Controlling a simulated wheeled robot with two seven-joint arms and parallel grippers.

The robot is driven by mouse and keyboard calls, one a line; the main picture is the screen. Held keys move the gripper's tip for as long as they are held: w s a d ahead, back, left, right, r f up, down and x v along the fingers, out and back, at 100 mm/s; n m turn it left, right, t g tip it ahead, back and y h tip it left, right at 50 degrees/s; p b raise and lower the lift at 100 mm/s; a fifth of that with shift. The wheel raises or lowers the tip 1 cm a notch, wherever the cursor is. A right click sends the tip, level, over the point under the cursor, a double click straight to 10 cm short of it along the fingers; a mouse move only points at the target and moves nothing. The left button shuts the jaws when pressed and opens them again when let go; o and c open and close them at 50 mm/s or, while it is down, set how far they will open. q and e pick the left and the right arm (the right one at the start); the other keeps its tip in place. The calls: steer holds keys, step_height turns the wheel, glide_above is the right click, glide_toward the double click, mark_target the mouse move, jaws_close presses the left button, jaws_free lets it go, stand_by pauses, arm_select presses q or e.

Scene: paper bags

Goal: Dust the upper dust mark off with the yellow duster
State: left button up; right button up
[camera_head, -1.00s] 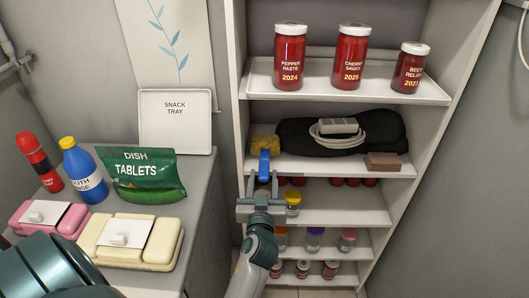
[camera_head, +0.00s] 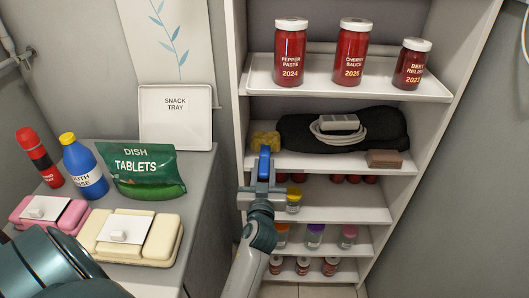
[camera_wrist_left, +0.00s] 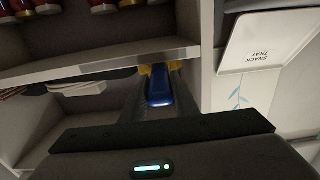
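The yellow duster (camera_head: 264,139) rests on the second shelf at its left end, with its blue handle (camera_head: 264,166) pointing out over the shelf edge. In the left wrist view the blue handle (camera_wrist_left: 158,86) sits between my fingers, with bits of yellow beyond the fingertips. My left gripper (camera_head: 264,176) is around the handle in front of the shelf; its fingers stand on both sides and look open. My right gripper is out of view. I cannot make out a dust mark in these frames.
On the duster's shelf are a dark bundle (camera_head: 345,138) with a white cable and a brown block (camera_head: 384,158). Jars (camera_head: 353,55) stand on a tray above; small jars (camera_head: 294,199) stand below. A counter with a snack tray (camera_head: 175,115) and a green pouch (camera_head: 146,171) is at left.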

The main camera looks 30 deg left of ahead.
arm_select(q)
steer(key=shift+r, duration=0.1)
jaws_close()
steer(key=shift+r+p, duration=0.5)
steer(key=shift+r, duration=0.1)
steer(key=shift+s, duration=0.15)
